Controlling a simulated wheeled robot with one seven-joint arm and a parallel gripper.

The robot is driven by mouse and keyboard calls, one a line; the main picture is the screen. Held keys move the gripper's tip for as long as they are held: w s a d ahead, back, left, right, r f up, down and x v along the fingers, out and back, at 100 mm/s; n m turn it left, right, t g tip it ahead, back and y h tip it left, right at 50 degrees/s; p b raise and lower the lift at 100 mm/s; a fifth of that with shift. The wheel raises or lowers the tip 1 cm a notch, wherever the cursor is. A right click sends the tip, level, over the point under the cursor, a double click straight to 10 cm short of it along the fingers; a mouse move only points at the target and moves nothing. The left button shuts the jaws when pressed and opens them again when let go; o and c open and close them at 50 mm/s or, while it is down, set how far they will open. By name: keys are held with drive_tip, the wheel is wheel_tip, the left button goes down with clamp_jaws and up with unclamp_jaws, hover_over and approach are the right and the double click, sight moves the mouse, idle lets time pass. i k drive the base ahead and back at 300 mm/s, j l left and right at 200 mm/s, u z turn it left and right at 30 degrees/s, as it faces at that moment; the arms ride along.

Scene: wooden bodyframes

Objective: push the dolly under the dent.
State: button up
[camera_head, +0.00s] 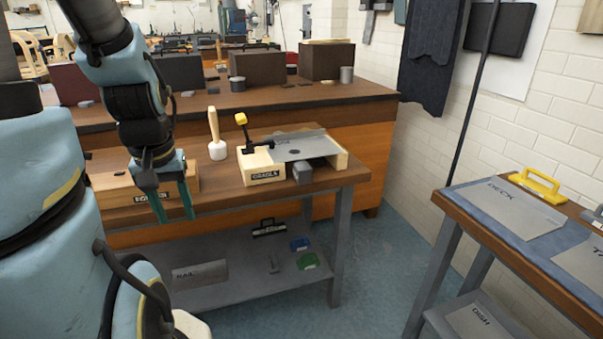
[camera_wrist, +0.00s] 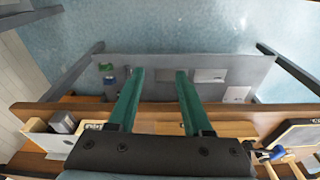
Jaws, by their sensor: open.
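The dolly looks to be the small grey metal block (camera_head: 302,173) at the front edge of the workbench, beside the cradle (camera_head: 262,166). A grey block, apparently the same one, shows at the left of the wrist view (camera_wrist: 64,122). A thin grey metal panel (camera_head: 312,145) rests on the cradle, with a small dark spot (camera_head: 295,151) that may be the dent. The space beneath the panel is mostly hidden. My gripper (camera_head: 175,215) points down at the bench's front edge, left of the cradle and apart from the dolly. Its green fingers (camera_wrist: 160,75) are open and empty.
A labelled wooden box (camera_head: 125,190) sits behind my gripper. A white-headed mallet (camera_head: 217,148) and a yellow-topped black clamp (camera_head: 242,127) stand near the cradle. A lower shelf (camera_head: 235,280) carries small items. A second table (camera_head: 480,215) stands at right, across open floor.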

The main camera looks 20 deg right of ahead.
sight(303, 172)
drive_tip(key=l+u, duration=0.4)
drive_tip(key=l, duration=0.4)
drive_tip(key=l+u, duration=0.4)
drive_tip(key=l, duration=0.45)
